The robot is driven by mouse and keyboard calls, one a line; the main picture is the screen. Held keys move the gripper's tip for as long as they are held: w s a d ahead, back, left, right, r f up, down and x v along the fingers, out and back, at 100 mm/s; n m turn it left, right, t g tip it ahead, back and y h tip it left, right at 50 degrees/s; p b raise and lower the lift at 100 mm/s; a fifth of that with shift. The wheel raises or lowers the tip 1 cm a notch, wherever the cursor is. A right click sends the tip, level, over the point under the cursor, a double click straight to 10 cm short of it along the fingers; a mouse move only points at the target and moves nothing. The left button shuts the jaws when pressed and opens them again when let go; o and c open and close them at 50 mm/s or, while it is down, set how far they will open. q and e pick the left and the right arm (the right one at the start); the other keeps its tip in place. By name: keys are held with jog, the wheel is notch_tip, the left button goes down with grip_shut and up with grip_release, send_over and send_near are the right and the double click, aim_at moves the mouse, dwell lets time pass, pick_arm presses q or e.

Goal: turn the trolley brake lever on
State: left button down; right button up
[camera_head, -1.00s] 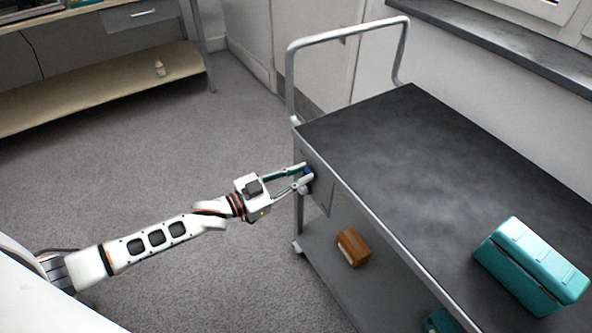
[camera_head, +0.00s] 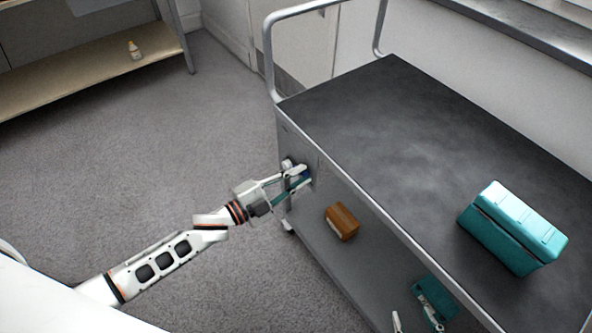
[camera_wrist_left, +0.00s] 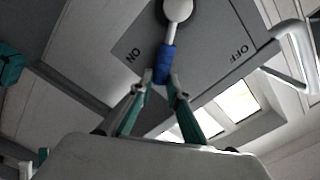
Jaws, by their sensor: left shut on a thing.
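The brake lever has a round pale hub (camera_wrist_left: 178,9), a pale shaft and a blue grip (camera_wrist_left: 165,62). It is mounted on a grey plate (camera_wrist_left: 205,42) on the end of the trolley (camera_head: 420,125). The plate is marked ON at the left and OFF at the right, both upside down in the left wrist view. The lever points between the marks, leaning slightly to the ON side. My left gripper (camera_wrist_left: 160,88) is shut on the blue grip; it also shows in the head view (camera_head: 303,177). My right gripper (camera_head: 409,307) shows only its spread fingers at the bottom edge.
A teal case (camera_head: 512,228) stands on the trolley's top. A brown box (camera_head: 341,221) and another teal case (camera_head: 436,295) are on its lower shelf. A wooden shelf (camera_head: 90,75) with a small bottle (camera_head: 134,50) is at the back left. The floor left of the trolley is clear.

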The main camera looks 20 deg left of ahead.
pick_arm(q)
jog(key=shift+s+d+f+m, duration=0.1)
jog(key=shift+f+m, duration=0.25)
jog(key=shift+m, duration=0.05)
jog(key=c, duration=1.9)
grip_release()
jog(key=shift+s, duration=0.15)
jog(key=v, duration=1.1)
jog(key=shift+s+a, duration=0.25)
jog(key=shift+a, duration=0.1)
